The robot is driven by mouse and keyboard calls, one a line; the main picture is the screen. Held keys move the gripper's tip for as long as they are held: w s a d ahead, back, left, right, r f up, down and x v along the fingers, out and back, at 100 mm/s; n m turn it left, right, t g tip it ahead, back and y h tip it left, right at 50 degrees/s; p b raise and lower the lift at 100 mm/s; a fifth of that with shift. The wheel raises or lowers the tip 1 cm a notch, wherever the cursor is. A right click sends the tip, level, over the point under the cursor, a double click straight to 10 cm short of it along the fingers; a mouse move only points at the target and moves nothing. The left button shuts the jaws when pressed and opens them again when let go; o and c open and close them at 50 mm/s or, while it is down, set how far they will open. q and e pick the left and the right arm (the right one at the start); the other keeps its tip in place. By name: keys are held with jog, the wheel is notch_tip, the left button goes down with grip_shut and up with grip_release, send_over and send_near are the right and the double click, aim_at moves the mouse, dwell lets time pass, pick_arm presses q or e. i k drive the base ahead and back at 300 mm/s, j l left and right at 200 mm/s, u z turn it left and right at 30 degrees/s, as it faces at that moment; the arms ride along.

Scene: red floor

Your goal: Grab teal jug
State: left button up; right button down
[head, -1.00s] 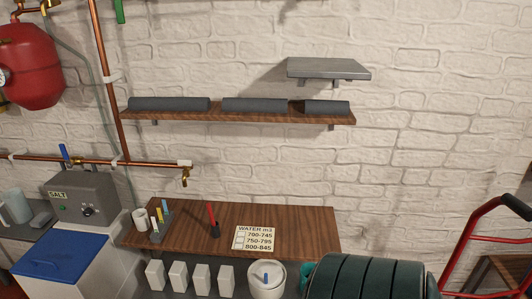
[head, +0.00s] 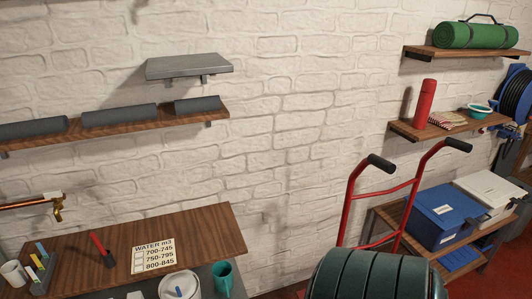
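Neither of my grippers shows in the head view.
The wooden counter (head: 195,228) holds a water sign (head: 153,256), a red-handled tool (head: 99,247) and a white cup (head: 13,273). A white bucket (head: 179,287) stands left of the jug. A dark green ribbed drum (head: 375,276) and red hand truck (head: 348,206) stand at right.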

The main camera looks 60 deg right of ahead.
aim_at(222, 271)
jog(key=z, duration=1.55)
jog(key=i+l+z, duration=0.15)
jog(key=l, duration=0.3)
jog(key=i+l+z, duration=0.1)
jog(key=i+l, duration=0.2)
jog(key=i+l+z, duration=0.15)
jog(key=l, duration=0.35)
jog(key=i, duration=0.1)
